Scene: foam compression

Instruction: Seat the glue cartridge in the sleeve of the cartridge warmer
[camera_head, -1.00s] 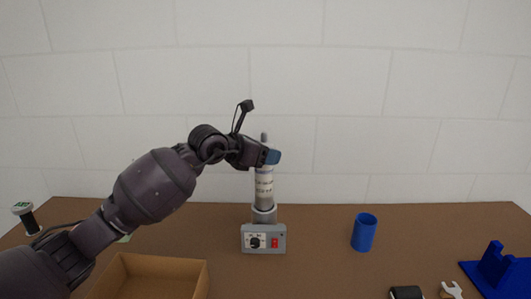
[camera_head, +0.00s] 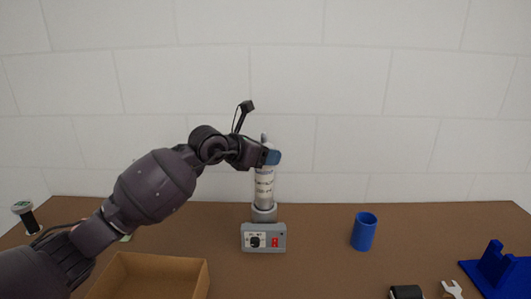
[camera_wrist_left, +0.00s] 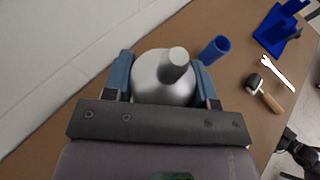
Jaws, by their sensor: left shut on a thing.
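The glue cartridge (camera_head: 264,186) is a pale grey tube with a printed label and a narrow nozzle on top. It stands upright, its lower end at the metal sleeve (camera_head: 264,214) of the grey cartridge warmer (camera_head: 263,238); how deep it sits inside I cannot tell. My left gripper (camera_head: 271,157) is shut on the cartridge near its top. In the left wrist view the cartridge's rounded top and nozzle (camera_wrist_left: 165,77) show between the two blue fingers. My right gripper is not in the head view.
A blue cup (camera_head: 364,232) stands right of the warmer. An open cardboard box (camera_head: 205,280) is at the front left. A spool-like item (camera_head: 26,217) is at the far left.

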